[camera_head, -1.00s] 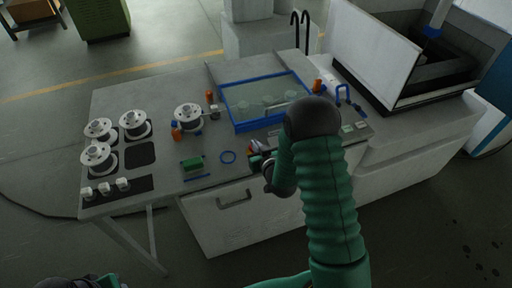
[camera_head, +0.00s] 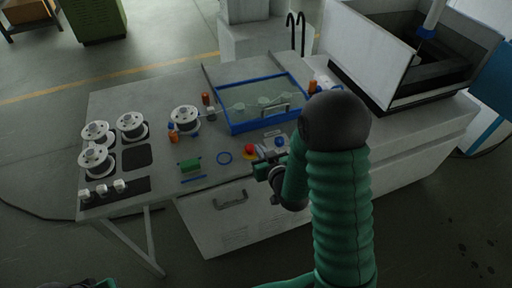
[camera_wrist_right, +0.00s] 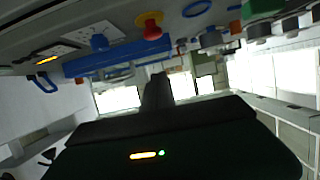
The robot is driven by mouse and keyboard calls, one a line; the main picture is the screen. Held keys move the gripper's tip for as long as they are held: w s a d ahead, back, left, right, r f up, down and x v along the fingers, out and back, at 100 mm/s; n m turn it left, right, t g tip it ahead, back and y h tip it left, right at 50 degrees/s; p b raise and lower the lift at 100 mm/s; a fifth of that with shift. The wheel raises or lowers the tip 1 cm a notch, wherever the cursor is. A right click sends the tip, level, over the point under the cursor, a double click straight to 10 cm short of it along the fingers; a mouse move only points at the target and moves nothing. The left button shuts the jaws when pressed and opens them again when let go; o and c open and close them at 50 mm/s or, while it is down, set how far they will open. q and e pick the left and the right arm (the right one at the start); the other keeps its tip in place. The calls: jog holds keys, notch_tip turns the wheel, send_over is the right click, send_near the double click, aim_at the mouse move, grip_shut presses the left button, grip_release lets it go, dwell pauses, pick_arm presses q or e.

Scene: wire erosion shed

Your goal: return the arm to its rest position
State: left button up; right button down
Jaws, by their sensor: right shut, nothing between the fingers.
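My right arm, with green ribbed sleeves and a dark elbow cap, reaches up over the front right of the bench in the head view. Its gripper (camera_head: 264,170) is at the bench's front edge, just below a red button (camera_head: 249,149); the arm partly hides it. In the right wrist view the dark gripper (camera_wrist_right: 157,92) points away from the camera, shut and empty. Only a dark and green bit of my left arm (camera_head: 88,284) shows at the bottom left edge of the head view, and its fingers cannot be made out.
The bench (camera_head: 236,178) carries a blue-framed tank (camera_head: 262,103), several white spools (camera_head: 131,124), a green block (camera_head: 190,165) and a blue ring (camera_head: 225,157). A large open-topped machine (camera_head: 367,54) stands at the right. Floor is clear in front of the bench.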

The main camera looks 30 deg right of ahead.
jog(key=shift+s+d+r, duration=0.1)
jog(key=shift+s+r, duration=0.1)
jog(key=shift+s, duration=0.2)
jog(key=shift+w, duration=0.1)
jog(key=s+a+f+n+g+y, duration=0.2)
jog(key=s+a+f+g+y, duration=0.1)
jog(key=s+a+g, duration=0.8)
jog(key=shift+s+a+n, duration=0.4)
jog(key=shift+s+a, duration=1.2)
jog(key=shift+s, duration=0.85)
jog(key=shift+a+r, duration=0.1)
jog(key=shift+a, duration=0.1)
